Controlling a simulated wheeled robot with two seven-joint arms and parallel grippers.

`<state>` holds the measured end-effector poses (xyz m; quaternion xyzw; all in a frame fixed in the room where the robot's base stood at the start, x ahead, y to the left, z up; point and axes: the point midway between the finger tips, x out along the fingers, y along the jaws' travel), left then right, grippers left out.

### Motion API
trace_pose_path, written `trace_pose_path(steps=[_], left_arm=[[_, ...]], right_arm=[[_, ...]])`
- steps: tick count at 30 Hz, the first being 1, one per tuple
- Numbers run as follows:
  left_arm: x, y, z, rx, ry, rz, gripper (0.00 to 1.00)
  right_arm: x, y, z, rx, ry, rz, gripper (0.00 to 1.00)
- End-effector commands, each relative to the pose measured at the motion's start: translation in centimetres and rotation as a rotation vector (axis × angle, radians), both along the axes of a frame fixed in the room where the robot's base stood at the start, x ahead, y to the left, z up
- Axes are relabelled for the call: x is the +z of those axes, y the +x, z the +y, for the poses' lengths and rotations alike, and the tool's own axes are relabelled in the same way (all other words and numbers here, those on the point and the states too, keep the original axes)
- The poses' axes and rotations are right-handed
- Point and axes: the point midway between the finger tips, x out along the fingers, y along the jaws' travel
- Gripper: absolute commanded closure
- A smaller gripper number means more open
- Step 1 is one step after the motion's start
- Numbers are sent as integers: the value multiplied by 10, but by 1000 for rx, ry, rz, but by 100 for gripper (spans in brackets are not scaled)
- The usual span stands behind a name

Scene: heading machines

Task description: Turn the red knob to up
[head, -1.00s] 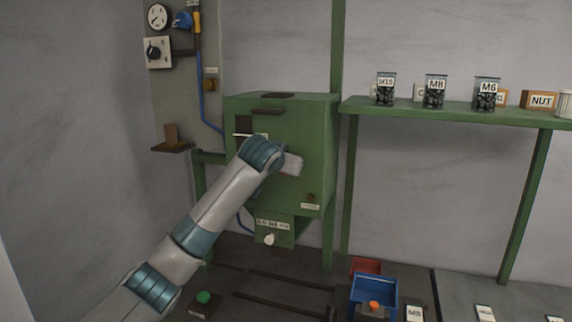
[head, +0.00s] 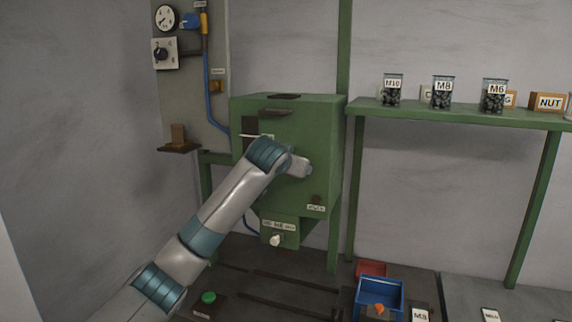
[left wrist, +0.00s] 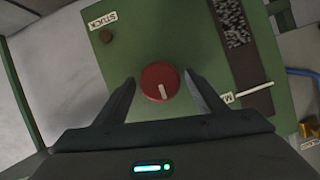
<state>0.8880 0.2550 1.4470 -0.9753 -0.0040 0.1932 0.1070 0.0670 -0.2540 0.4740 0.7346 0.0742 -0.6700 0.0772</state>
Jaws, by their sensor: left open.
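The red knob (left wrist: 160,82) sits on the front of the green machine (head: 322,135). It is round with a pale pointer mark, which points toward the gripper side of the left wrist view. My left gripper (left wrist: 166,88) is open, with one finger on each side of the knob in that view. I cannot tell whether the fingers touch it. In the head view my left arm hides the knob and the gripper. My right gripper is not in view.
A STUCK label (left wrist: 103,20) and a small brown button (left wrist: 105,37) are on the same panel. A white lever (left wrist: 252,92) sticks out near a slot of dark pieces. A shelf (head: 450,113) with jars stands right; a blue bin (head: 379,298) is below.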

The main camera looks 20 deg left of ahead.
Motion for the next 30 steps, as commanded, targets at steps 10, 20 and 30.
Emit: trace_pose_path(steps=[10, 20, 30], left_arm=[[11, -33, -2, -2, -1, -6, 36], [35, -95, -6, -2, -1, -7, 36], [58, -147, -8, -2, 0, -3, 36]], right_arm=[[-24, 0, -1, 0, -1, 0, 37], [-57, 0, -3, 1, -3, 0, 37], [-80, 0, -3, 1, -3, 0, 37]])
